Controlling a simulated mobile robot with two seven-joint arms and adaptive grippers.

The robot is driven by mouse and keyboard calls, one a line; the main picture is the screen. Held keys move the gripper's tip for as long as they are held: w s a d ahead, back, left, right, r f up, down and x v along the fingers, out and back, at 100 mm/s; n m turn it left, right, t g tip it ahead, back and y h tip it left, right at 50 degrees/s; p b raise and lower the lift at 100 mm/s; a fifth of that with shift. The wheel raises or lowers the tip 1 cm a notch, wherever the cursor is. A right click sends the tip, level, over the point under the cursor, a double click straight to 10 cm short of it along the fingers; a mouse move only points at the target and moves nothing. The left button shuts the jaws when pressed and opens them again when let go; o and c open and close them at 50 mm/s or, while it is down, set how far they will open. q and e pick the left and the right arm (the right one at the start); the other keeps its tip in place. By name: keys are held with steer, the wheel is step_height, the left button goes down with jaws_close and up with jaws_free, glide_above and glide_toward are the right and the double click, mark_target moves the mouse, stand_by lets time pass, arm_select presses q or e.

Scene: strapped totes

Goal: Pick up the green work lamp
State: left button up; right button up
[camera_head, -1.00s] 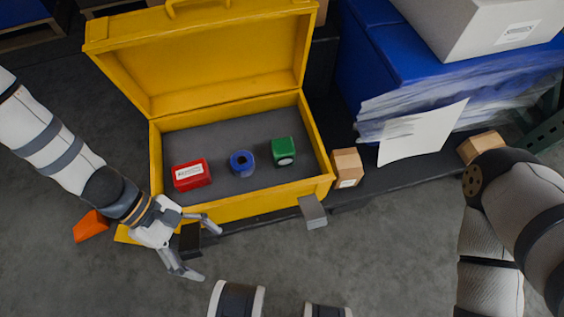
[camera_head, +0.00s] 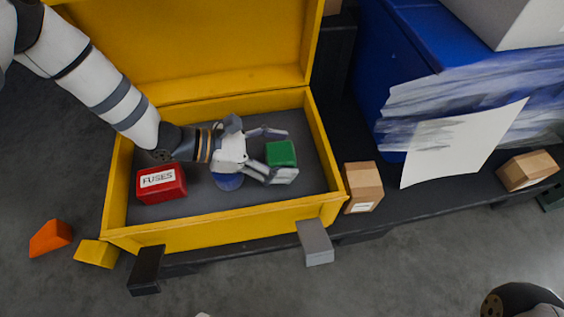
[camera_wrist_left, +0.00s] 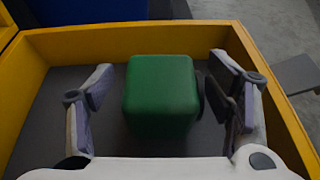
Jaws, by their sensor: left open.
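The green work lamp (camera_head: 281,153) is a small rounded green block inside the open yellow case, toward its right side. In the left wrist view the green work lamp (camera_wrist_left: 161,92) stands between the two fingers, with a gap on the left and a narrower one on the right. My left gripper (camera_head: 281,152) is open, reaching into the case from the left, its fingers on either side of the lamp. It also shows in the left wrist view (camera_wrist_left: 165,98). My right gripper is not in view.
The yellow case (camera_head: 240,231) has its lid raised at the back. Inside are a red fuses box (camera_head: 161,184) and a blue round item (camera_head: 228,181), partly hidden under my gripper. A cardboard box (camera_head: 362,186) stands right of the case. Blue wrapped totes (camera_head: 400,60) stand at the back right.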

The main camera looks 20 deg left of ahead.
arm_select(q)
steer(key=shift+w+d, duration=0.1)
steer(key=shift+d, duration=0.1)
steer(key=c, duration=1.4)
